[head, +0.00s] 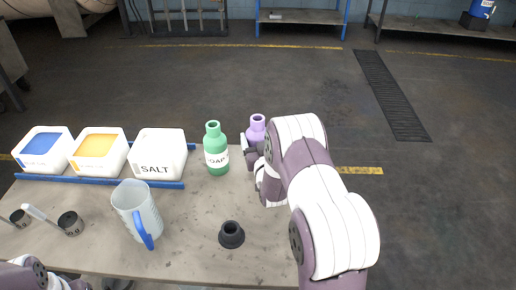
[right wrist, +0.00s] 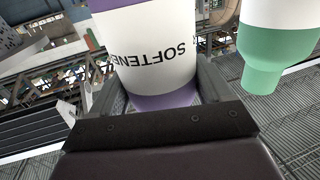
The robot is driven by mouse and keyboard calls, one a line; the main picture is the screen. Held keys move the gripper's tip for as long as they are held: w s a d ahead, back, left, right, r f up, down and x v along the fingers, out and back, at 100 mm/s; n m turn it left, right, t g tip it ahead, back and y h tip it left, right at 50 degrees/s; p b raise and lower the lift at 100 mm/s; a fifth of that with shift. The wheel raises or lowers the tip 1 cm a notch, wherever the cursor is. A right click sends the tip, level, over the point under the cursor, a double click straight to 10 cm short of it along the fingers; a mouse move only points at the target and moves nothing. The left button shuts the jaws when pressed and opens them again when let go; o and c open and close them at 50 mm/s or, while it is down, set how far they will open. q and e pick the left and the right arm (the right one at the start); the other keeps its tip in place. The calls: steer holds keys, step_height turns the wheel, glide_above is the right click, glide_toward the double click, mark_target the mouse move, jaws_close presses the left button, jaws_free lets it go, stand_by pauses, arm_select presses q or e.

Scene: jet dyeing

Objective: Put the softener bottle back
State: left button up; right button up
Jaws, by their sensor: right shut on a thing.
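The softener bottle (head: 256,129) is purple with a white label. In the head view it shows at the table's far right, partly hidden behind my right arm. In the right wrist view the softener bottle (right wrist: 155,50) stands between the fingers of my right gripper (right wrist: 158,98), which is shut on it. In the head view the right gripper (head: 250,152) is mostly hidden by my arm. I cannot tell whether the bottle touches the table. Part of my left arm shows at the lower left of the head view, but its fingers are not clear.
The green soap bottle (head: 216,150) stands just left of the softener bottle. A black ring-shaped holder (head: 231,235) sits on the table (head: 190,240). A jug (head: 138,210) with a blue handle, small black cups and a rail with a salt tub (head: 160,153) and other tubs are further left.

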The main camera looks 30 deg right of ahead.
steer(key=shift+f, duration=1.1)
steer(key=o, duration=1.2)
steer(key=shift+f, duration=0.1)
steer(key=b+v, duration=0.1)
steer(key=v, duration=1.1)
steer(key=a+g+y, duration=0.1)
steer(key=a+g, duration=0.1)
steer(key=a+n+g+y, duration=0.1)
steer(key=a+g, duration=0.1)
steer(key=a+f+g+y, duration=0.1)
steer(key=a+g+y, duration=0.1)
steer(key=shift+w+a+f+n+g, duration=0.1)
steer(key=shift+w+a+n+g, duration=0.1)
steer(key=shift+n+g, duration=0.2)
steer(key=s+a+g, duration=0.1)
steer(key=s, duration=0.1)
steer(key=s+a+g, duration=0.2)
steer(key=s+a+n+g+y, duration=0.1)
steer(key=s, duration=0.2)
steer(key=shift+a+r+g, duration=0.2)
steer(key=shift+r+g, duration=0.1)
steer(key=s+g, duration=0.1)
steer(key=s, duration=0.2)
steer(key=s+a+r+g, duration=0.1)
steer(key=s+g, duration=0.1)
steer(key=s, duration=0.1)
steer(key=s+a+r+n+g, duration=0.1)
steer(key=s, duration=0.2)
steer(key=shift+s+a+y, duration=0.15)
steer(key=shift+s+y, duration=0.15)
